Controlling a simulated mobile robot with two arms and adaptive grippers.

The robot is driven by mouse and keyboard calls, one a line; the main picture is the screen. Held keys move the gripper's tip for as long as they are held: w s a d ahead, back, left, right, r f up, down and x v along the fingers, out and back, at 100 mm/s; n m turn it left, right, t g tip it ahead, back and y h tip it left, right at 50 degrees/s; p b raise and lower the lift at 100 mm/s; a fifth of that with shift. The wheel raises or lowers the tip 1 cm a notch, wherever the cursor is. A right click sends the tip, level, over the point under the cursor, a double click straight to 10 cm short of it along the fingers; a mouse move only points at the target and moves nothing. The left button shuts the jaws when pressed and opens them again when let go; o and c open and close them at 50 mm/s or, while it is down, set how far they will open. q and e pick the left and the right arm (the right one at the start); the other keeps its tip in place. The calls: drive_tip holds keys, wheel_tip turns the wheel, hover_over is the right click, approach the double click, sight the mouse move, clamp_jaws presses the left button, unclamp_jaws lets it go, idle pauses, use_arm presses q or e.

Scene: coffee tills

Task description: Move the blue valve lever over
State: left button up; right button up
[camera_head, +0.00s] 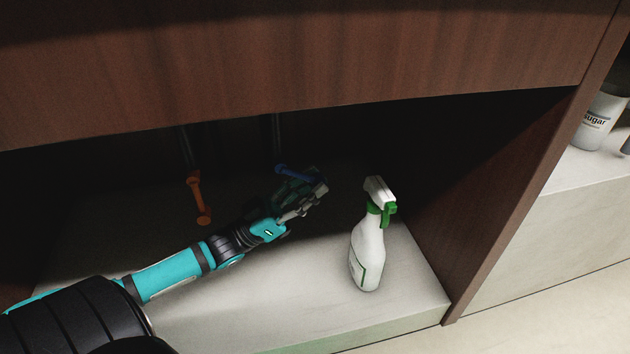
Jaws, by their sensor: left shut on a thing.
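The blue valve lever (287,170) is in the dark recess under the wooden counter, on a dark vertical pipe. Only its left part shows clearly; the rest runs behind my left gripper. My left gripper (314,194) reaches in from the lower left and is shut on the blue valve lever at its right part. The fingers and the shadow hide the exact grip. An orange valve lever (199,200) hangs downward from another pipe to the left, apart from my gripper. My right gripper is not in view.
A white spray bottle with a green trigger (368,250) stands upright on the pale shelf (290,310), right of my gripper. A wooden side panel (510,220) bounds the recess on the right, and the counter front (300,70) hangs above. A sugar container (597,122) stands beyond the panel.

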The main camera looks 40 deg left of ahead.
use_arm(q)
drive_tip(key=shift+f, duration=0.25)
drive_tip(key=shift+v, duration=1)
drive_tip(key=shift+f, duration=0.2)
drive_tip(key=shift+v, duration=1.05)
drive_tip(key=shift+a, duration=0.1)
drive_tip(key=shift+s+a+f+p, duration=0.2)
drive_tip(key=shift+s+a+p, duration=0.45)
drive_tip(key=shift+s, duration=0.2)
